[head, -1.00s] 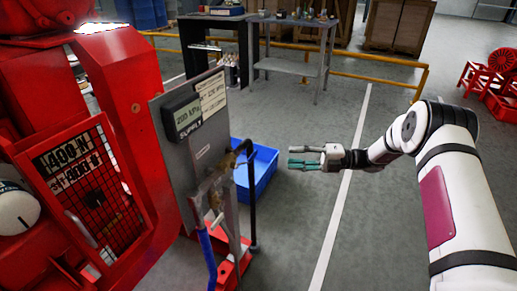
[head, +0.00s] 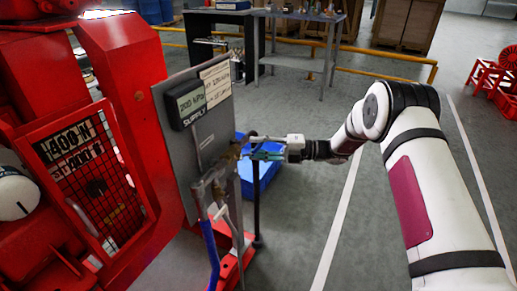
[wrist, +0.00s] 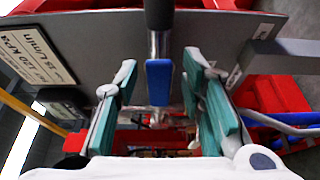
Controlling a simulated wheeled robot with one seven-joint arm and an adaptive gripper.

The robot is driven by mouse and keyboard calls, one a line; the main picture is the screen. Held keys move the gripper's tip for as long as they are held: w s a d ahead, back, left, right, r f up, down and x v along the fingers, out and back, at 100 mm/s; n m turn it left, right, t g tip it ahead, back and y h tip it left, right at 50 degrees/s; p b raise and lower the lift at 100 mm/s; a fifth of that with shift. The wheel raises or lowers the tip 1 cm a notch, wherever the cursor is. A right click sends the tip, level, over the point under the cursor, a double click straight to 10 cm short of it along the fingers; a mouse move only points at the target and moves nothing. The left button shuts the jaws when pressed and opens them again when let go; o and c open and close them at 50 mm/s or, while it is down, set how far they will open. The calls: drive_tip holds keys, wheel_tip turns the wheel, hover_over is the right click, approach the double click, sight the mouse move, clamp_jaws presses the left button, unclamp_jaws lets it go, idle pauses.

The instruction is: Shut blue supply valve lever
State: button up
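The blue lever (wrist: 158,82) shows in the wrist view between my gripper's two teal fingers, below a metal and black pipe. My gripper (wrist: 160,112) is open, with a gap on each side of the lever; I cannot tell how deep the lever lies between the fingers. In the head view my gripper (head: 262,155) is beside the brass-coloured valve fitting (head: 234,158) at the right edge of the grey panel (head: 208,140). The blue lever is not clear in that view. The supply display (head: 190,103) reads about 200 kPa.
A black hose (head: 257,215) hangs below the fitting. A blue crate (head: 268,172) sits on the floor behind. The red machine (head: 120,60) fills the left. Floor to the right is open.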

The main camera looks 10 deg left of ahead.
drive_tip(key=shift+c, duration=0.3)
clamp_jaws()
